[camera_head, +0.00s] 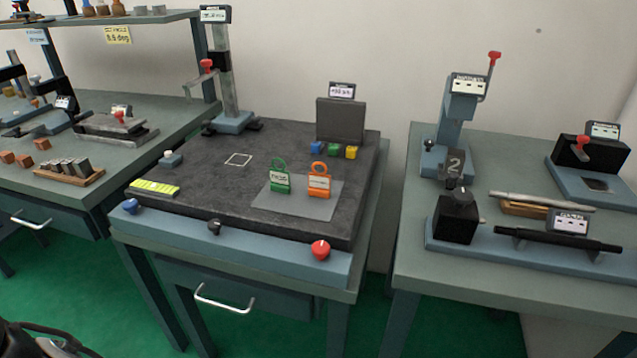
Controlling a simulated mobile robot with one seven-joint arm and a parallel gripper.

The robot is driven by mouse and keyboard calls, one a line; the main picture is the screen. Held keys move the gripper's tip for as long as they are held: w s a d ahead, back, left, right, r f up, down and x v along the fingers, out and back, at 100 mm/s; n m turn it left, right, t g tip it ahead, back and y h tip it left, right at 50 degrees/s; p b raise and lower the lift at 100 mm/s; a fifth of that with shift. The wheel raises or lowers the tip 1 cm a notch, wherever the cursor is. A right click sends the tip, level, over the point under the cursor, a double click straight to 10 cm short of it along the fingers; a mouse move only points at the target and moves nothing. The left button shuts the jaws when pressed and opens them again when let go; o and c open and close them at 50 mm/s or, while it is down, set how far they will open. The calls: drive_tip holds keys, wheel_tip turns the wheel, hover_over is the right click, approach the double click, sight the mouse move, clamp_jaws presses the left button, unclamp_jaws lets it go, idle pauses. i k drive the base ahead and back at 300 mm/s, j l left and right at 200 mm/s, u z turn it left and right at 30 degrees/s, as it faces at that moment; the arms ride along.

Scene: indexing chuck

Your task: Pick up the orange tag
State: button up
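The orange tag (319,186) stands upright on a grey mat (298,207) on the dark slab of the middle bench. It has a ring at its top and a white label with text too small to read. A similar green tag (280,182) stands just to its left on the same mat, apart from it. My gripper is not in view.
The dark slab (205,195) has free room left of the mat. Small blue, green and yellow blocks (333,150) sit behind the tags, before a grey upright block (340,120). A red knob (320,250) is on the front edge. Side benches hold instruments.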

sight(320, 184)
drive_tip(key=i+l, duration=0.2)
drive_tip(key=l, duration=0.2)
drive_tip(key=i+l, duration=0.2)
drive_tip(key=l, duration=0.15)
drive_tip(key=i+l, duration=0.15)
drive_tip(key=l, duration=0.25)
